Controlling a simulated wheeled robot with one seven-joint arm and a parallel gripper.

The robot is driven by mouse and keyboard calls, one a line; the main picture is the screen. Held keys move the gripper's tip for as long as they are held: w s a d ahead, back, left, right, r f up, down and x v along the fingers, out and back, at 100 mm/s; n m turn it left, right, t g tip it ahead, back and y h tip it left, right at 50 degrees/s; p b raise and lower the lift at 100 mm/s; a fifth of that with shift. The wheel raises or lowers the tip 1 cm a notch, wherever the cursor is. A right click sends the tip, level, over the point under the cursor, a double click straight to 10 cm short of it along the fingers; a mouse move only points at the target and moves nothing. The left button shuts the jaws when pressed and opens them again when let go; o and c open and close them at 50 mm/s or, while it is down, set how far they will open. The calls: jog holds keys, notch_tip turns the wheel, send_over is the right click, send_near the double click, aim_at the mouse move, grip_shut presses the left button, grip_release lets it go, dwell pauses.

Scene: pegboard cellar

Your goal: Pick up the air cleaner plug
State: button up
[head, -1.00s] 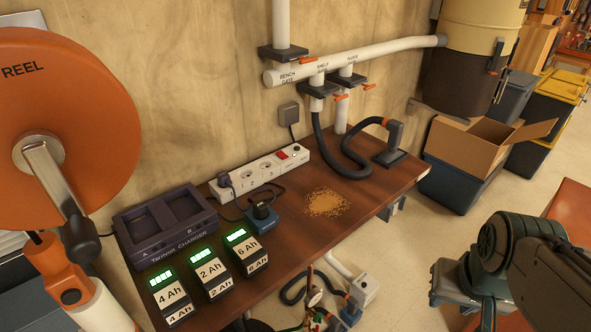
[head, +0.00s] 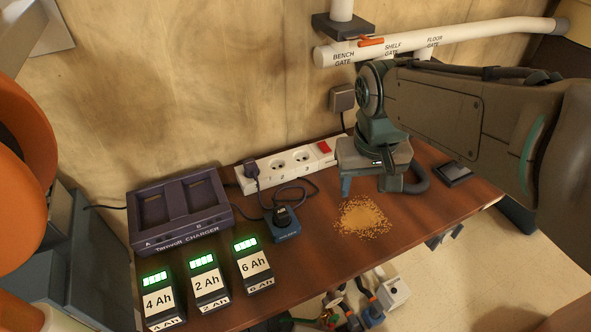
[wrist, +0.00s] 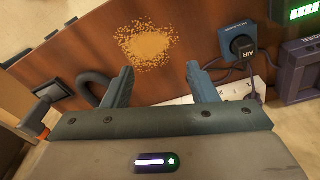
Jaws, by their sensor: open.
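A dark plug (head: 283,215) stands on a small blue block (head: 286,233) on the bench, with a cord looping back from it. In the wrist view the plug (wrist: 245,50) shows a pale label reading "AIR", and the blue block (wrist: 237,32) is under it, at the upper right. My gripper (head: 367,186) is over the bench to the right of the plug, pointing down near the sawdust. In the wrist view my gripper (wrist: 160,72) is open, with nothing between its fingers. The plug is apart from the fingers.
A white power strip (head: 275,165) with another dark plug (head: 251,168) lies along the wall. A charger (head: 180,212) and several lit batteries (head: 208,280) stand left. A hose (wrist: 92,85) runs beside my gripper.

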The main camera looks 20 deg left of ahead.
jog(key=a+r+n+g, duration=0.1)
jog(key=a+n, duration=0.3)
jog(key=a, duration=1.2)
send_over(280, 208)
notch_tip(280, 208, down, 8)
jog(key=shift+s+r+p, duration=0.15)
jog(key=shift+p, duration=0.15)
jog(key=shift+f+p, duration=0.3)
jog(key=shift+f, duration=2.5)
jog(key=c, duration=1.1)
jog(key=shift+r, duration=0.6)
notch_tip(280, 208, up, 3)
jog(key=shift+f, duration=0.1)
jog(key=s+d+r, duration=0.1)
jog(key=d+r, duration=0.1)
jog(key=d, duration=0.1)
jog(key=s+d+r+b, duration=0.1)
jog(key=d+r, duration=0.1)
jog(key=d, duration=0.2)
jog(key=s+d+r, duration=0.1)
jog(key=d+r, duration=0.2)
jog(key=d, duration=0.1)
jog(key=shift+s+d, duration=0.1)
jog(key=shift+s, duration=0.3)
